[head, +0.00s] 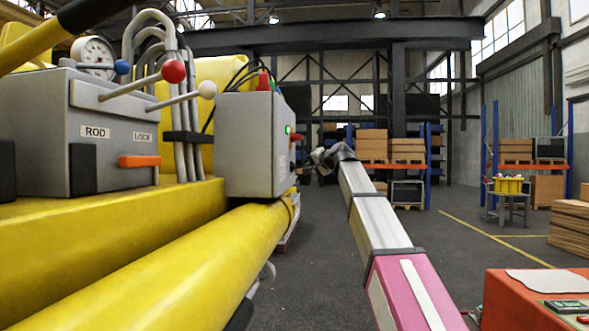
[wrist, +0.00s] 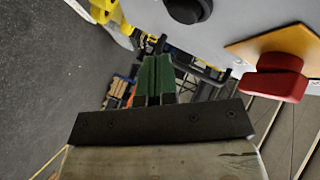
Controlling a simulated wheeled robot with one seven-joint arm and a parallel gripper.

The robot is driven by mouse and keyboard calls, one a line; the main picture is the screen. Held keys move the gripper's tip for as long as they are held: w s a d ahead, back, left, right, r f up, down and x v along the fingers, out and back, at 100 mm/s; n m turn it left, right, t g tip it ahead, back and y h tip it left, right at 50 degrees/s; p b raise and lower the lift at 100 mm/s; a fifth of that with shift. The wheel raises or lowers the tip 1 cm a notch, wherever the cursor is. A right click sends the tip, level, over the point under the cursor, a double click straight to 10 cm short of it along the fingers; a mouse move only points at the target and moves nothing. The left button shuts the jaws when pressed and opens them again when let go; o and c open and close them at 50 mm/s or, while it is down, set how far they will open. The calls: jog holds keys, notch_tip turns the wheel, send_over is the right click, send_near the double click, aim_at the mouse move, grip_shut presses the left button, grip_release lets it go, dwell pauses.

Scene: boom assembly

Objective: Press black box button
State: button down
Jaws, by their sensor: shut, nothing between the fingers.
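A grey control box (head: 250,140) stands on the yellow boom at the centre left of the head view. Its right face carries a lit green button (head: 288,129) and a red knob (head: 297,137). In the wrist view the box's grey face (wrist: 225,30) fills the upper right. A round black button (wrist: 187,8) is at the top edge, partly cut off. A red knob (wrist: 272,82) sits on an orange-yellow plate (wrist: 285,48). My gripper (wrist: 156,62) has green fingers, shut and empty, below and left of the black button, apart from it. In the head view it is small, right of the box.
A grey lever unit (head: 95,135) with ball-topped levers stands on the yellow boom (head: 150,270) at left. A red-orange bench (head: 530,300) is at lower right. Racks with boxes (head: 390,145) stand far back. The grey floor (head: 460,235) right of my arm is largely clear.

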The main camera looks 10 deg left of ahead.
jog(key=d, duration=0.3)
jog(key=shift+s+d, duration=0.1)
jog(key=shift+d, duration=0.05)
dwell(0.6)
jog(key=s+d+f+g+h, duration=0.1)
jog(key=s+d+f+h, duration=0.15)
jog(key=f, duration=1.15)
jog(key=s+d+f+g+h, duration=0.15)
jog(key=d+f, duration=0.25)
jog(key=f, duration=1)
jog(key=s+d+f+g+h, duration=0.2)
jog(key=s+d+f, duration=0.1)
jog(key=f, duration=1.1)
jog(key=s+d+f+n+g+h, duration=0.1)
jog(key=s+d+f, duration=0.3)
jog(key=s+f, duration=0.5)
jog(key=s+d+f+n+g+h, duration=0.1)
jog(key=s+d+f+g+h, duration=0.1)
jog(key=s+f, duration=0.7)
jog(key=s+d+f+g+h, duration=0.1)
jog(key=s+d+f+g, duration=0.2)
jog(key=s+d+f, duration=0.2)
jog(key=s+f, duration=0.3)
jog(key=f, duration=0.3)
jog(key=shift+s+d+f+n+h, duration=0.3)
jog(key=shift+s+d+f+n, duration=0.1)
jog(key=shift+g, duration=0.25)
